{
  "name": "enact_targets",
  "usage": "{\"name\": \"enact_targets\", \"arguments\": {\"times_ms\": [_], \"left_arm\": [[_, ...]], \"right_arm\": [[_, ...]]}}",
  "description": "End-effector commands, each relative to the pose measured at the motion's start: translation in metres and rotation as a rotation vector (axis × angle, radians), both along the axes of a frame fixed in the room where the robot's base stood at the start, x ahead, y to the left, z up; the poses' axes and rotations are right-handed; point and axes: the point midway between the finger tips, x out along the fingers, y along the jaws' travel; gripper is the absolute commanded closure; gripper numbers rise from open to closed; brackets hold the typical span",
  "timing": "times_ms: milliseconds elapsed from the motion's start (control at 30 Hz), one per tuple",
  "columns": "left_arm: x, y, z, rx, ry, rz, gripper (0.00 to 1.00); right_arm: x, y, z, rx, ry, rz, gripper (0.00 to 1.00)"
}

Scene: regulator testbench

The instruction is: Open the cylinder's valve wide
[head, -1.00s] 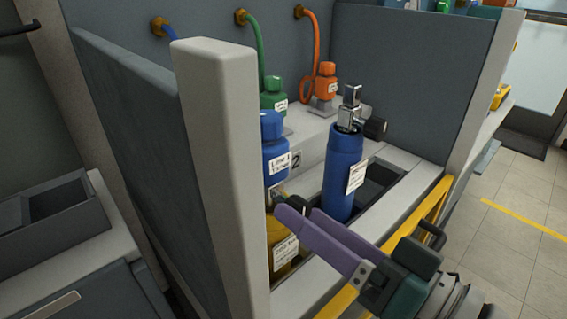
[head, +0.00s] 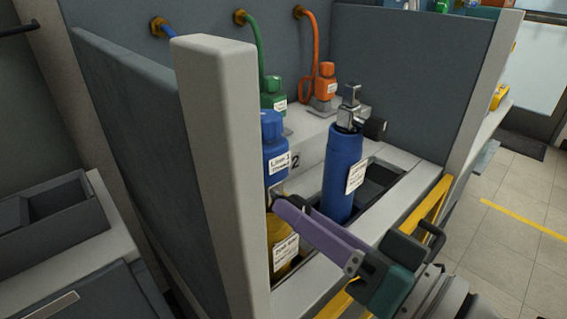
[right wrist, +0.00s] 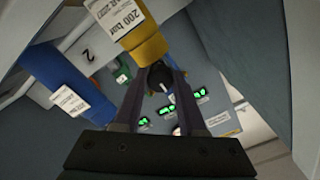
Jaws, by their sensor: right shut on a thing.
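A yellow cylinder (head: 279,228) with a white label stands beneath the blue regulator (head: 273,160), partly behind the partition post. In the right wrist view the yellow cylinder (right wrist: 149,49) is at the top, with its dark valve knob (right wrist: 160,75) between my fingertips. The knob carries a pale mark. My right gripper (head: 281,206) is shut on this knob; it also shows in the right wrist view (right wrist: 160,84). In the head view the fingers hide the knob. How far the valve is turned cannot be told. My left gripper is not in view.
A blue cylinder (head: 342,180) with a metal valve (head: 350,108) and a black knob (head: 375,129) stands right of my gripper. Green (head: 273,97) and orange (head: 326,83) regulators are behind. A tall partition post (head: 222,160) is close on the left. A yellow rail (head: 432,208) runs along the front.

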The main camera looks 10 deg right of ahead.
Motion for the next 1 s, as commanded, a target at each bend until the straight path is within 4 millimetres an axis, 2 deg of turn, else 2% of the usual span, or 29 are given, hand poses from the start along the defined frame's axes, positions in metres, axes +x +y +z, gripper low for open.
{"name": "enact_targets", "arguments": {"times_ms": [533,1000], "left_arm": [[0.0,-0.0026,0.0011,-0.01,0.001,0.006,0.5],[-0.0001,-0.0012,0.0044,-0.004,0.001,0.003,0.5]], "right_arm": [[0.0,0.0,0.0004,-0.05,-0.037,0.0,1.0],[0.0001,-0.0002,0.0005,-0.355,-0.26,0.0,1.0]]}}
